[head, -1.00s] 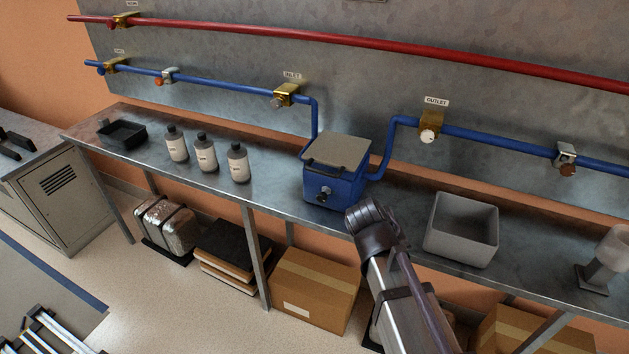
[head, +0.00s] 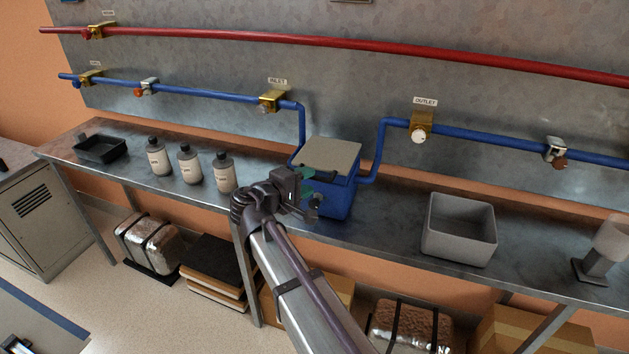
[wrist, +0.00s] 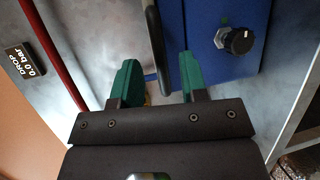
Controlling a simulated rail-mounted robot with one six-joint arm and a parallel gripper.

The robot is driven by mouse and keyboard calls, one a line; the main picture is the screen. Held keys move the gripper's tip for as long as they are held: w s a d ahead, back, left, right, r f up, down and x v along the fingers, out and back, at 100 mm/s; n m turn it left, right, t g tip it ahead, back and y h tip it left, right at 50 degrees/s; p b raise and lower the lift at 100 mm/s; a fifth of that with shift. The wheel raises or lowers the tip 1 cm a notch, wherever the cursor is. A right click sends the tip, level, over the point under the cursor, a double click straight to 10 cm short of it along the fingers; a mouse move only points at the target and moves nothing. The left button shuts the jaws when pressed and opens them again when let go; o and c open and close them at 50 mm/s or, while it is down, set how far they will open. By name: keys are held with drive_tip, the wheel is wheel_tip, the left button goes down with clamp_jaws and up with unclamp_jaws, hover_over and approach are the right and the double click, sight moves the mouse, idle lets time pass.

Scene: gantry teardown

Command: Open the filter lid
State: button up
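The filter is a blue box (head: 340,203) on the bench with a flat grey lid (head: 331,155) lying closed on top. A black handle bar runs along the lid's front edge; it shows in the wrist view (wrist: 153,45) beside the blue box wall (wrist: 208,18). A black knob (wrist: 237,40) sits on the box front. My gripper (head: 307,184) is at the box's front left. In the wrist view its green fingers (wrist: 158,78) are apart, and the bar appears between them. I cannot tell whether either finger touches it.
Blue pipe joins the box from the inlet valve (head: 270,101) and outlet valve (head: 421,126). Several bottles (head: 189,164) and a black tray (head: 100,148) stand left. A grey bin (head: 459,230) stands right, with clear bench between it and the box.

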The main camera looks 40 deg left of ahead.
sight(312, 178)
drive_tip(key=w, duration=0.3)
drive_tip(key=shift+w+d+f, duration=0.2)
drive_tip(key=shift+w+f, duration=0.05)
drive_tip(key=shift+f, duration=0.1)
drive_tip(key=shift+c, duration=0.3)
clamp_jaws()
